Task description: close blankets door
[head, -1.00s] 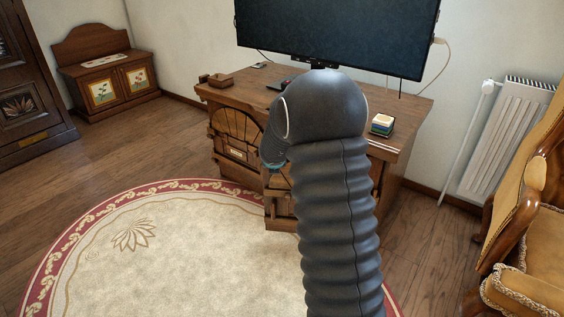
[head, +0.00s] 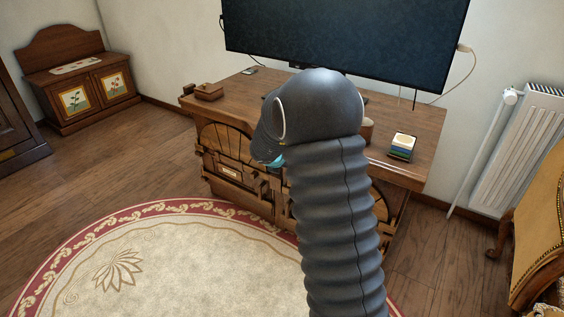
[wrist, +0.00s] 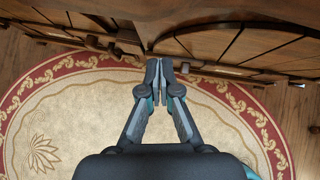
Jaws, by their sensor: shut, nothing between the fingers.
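A wooden desk (head: 395,175) stands ahead with carved, arched fronts below its top. The left front (head: 228,165) bears a small pale label, too small to read, so I cannot tell which door is the blankets door. The right part of the desk front is mostly hidden by my arm. Another front (wrist: 75,22) lies to the left there.
A round rug (head: 180,265) lies before the desk. A monitor (head: 350,40), a small box (head: 209,91) and a stack of coloured items (head: 402,146) are on or above the desk. A radiator (head: 520,145) and armchair (head: 545,230) stand right; a low cabinet (head: 75,85) stands back left.

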